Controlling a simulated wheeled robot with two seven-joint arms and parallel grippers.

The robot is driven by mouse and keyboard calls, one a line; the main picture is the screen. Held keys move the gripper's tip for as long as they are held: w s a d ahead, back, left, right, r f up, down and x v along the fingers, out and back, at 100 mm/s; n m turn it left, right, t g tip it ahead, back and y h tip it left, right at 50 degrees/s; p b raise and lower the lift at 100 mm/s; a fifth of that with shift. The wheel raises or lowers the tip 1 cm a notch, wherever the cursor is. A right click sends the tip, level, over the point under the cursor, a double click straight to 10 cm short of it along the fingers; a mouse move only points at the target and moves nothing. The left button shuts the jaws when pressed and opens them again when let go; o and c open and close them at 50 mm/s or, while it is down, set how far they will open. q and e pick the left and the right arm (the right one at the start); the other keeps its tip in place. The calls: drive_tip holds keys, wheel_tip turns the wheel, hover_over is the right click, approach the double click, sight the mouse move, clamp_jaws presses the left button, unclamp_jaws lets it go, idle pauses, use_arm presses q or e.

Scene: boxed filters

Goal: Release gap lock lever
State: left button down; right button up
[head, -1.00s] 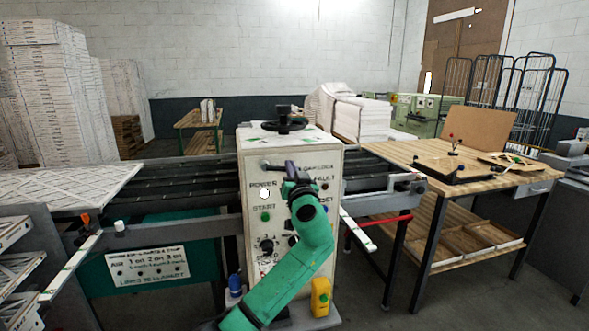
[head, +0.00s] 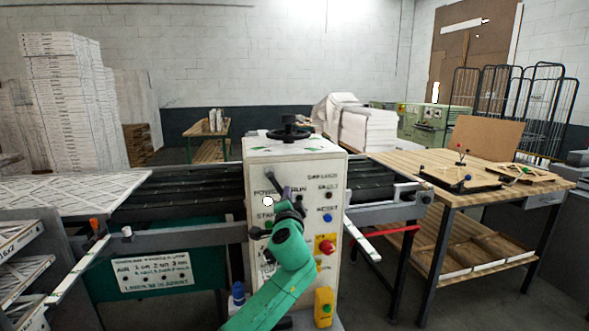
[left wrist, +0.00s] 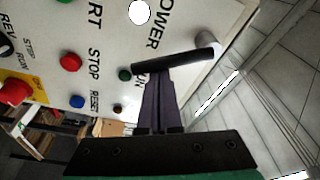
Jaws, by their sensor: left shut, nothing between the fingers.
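The black lever (head: 275,180) sits at the upper left of the white control cabinet's front (head: 325,255), above the POWER label, and slopes down to the right. In the left wrist view the lever (left wrist: 172,59) is a dark bar on a pale round hub. My left gripper (head: 287,193) is at the lever's free end. In the left wrist view my left gripper (left wrist: 157,75) has its dark fingers shut together with nothing between them. Their tips are at the lever's side, touching or very close. The head view hides part of the panel behind my arm. My right gripper is not in view.
The panel carries a red knob on yellow (head: 325,245), a blue button (head: 327,218) and a lit white lamp (head: 268,201). A black handwheel (head: 289,132) tops the cabinet. A yellow box (head: 323,307) and a blue bottle (head: 238,293) stand low in front.

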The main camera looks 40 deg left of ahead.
use_arm(q)
drive_tip(key=shift+s+a+f+m+b, duration=0.25)
drive_tip(key=shift+s+a+f, duration=0.15)
drive_tip(key=shift+s, duration=0.15)
drive_tip(key=shift+s+a+f+m+b, duration=0.1)
drive_tip(key=shift+s+a+f+m, duration=0.15)
drive_tip(key=shift+s+a+f, duration=0.25)
drive_tip(key=shift+s+d+r, duration=0.1)
drive_tip(key=shift+s, duration=0.05)
